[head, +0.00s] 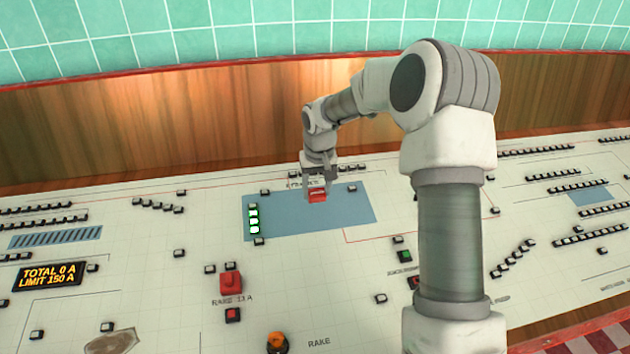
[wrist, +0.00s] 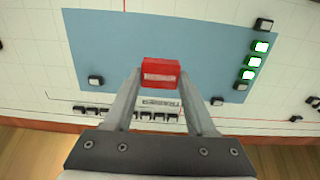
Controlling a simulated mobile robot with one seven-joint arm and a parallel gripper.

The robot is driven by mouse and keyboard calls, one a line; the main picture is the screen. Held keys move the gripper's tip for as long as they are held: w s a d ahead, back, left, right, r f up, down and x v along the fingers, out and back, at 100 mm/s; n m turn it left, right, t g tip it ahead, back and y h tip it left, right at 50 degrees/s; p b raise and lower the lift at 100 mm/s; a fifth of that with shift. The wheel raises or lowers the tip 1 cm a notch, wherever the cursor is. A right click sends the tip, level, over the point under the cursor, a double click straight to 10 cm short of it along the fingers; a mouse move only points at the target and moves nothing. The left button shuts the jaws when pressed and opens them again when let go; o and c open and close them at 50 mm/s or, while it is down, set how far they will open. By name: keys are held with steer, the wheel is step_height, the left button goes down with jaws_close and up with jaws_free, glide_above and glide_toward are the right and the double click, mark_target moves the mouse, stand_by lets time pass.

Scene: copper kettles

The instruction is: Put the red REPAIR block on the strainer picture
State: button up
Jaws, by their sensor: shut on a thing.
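The red block (head: 317,196) is between the fingers of my gripper (head: 318,184), over the upper middle of a large blue rectangle (head: 290,220) on the panel. In the wrist view the red block (wrist: 160,68) shows a pale label plate too small to read, and the fingers of my gripper (wrist: 161,76) close on its two sides. The blue rectangle (wrist: 105,45) spreads beneath it. Dark lettering at the rectangle's far edge is partly hidden and hard to read. I cannot tell whether the block touches the panel.
Several green-lit buttons (head: 253,219) line the rectangle's left end. Another red block (head: 231,283) stands nearer, by lettering like "RAKE 13 A". A display (head: 48,275) reads "TOTAL 0 A, LIMIT 150 A". Small black-based buttons dot the panel. A wooden wall (head: 200,110) rises behind.

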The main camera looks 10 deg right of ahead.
mark_target(315, 209)
steer(key=shift+w+d, duration=0.1)
steer(key=shift+w, duration=0.55)
steer(key=shift+w+f+b, duration=0.25)
steer(key=shift+f+b, duration=0.55)
steer(key=shift+f, duration=0.5)
steer(key=shift+w+f+b, duration=0.25)
steer(key=shift+f+b, duration=0.5)
steer(key=shift+f, duration=0.5)
steer(key=shift+f+b, duration=0.35)
steer(key=shift+f, duration=0.05)
steer(key=o, duration=1.4)
steer(key=shift+r, duration=0.1)
steer(key=shift+s+r+p, duration=0.25)
steer(key=shift+r+p, duration=0.5)
steer(key=shift+r, duration=0.55)
steer(key=shift+s+r+p, duration=0.25)
steer(key=shift+r+p, duration=0.55)
steer(key=shift+r, duration=0.45)
steer(key=shift+s+r+p, duration=0.25)
steer(key=shift+r+p, duration=0.5)
steer(key=shift+r, duration=0.55)
